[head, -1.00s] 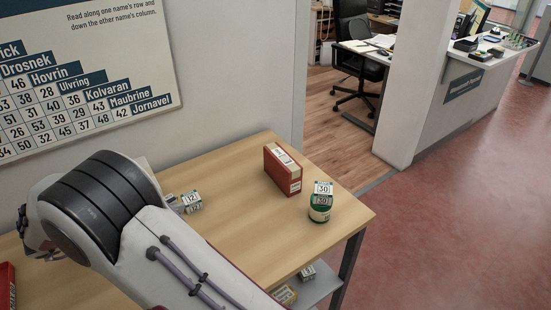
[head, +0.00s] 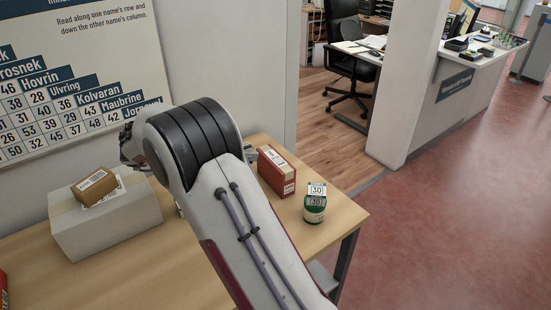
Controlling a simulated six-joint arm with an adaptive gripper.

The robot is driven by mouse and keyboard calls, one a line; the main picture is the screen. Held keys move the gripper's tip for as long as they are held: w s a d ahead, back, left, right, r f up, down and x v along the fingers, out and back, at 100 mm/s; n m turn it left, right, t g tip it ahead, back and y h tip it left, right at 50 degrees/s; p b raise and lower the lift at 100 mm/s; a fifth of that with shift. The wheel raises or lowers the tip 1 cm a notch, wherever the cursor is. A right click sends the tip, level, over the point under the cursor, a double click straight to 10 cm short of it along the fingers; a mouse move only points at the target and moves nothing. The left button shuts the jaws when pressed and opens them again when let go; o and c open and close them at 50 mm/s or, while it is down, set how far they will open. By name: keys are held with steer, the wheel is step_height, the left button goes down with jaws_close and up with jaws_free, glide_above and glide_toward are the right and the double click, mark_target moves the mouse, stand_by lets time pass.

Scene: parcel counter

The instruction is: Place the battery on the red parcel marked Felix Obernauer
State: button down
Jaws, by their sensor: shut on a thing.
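A red parcel (head: 278,172) with a white label stands on the wooden table in the head view, right of my arm. The name on its label is too small to read. My arm crosses the middle of the view. I cannot make out a battery anywhere. Another red thing (head: 3,290) is cut off at the left edge.
A pale carton (head: 105,227) stands on the table (head: 150,285) with a small brown box (head: 94,187) on it. A number chart (head: 90,60) hangs behind.

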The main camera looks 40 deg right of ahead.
steer(key=w+d+r+n+t, duration=0.1)
steer(key=d+r, duration=0.4)
steer(key=d, duration=0.7)
steer(key=shift+w+n+t, duration=0.4)
steer(key=shift+w+t, duration=0.1)
steer(key=shift+w, duration=0.3)
glide_above(276, 158)
steer(key=shift+f, duration=3.15)
steer(key=shift+f, duration=1.9)
steer(key=shift+f, duration=0.15)
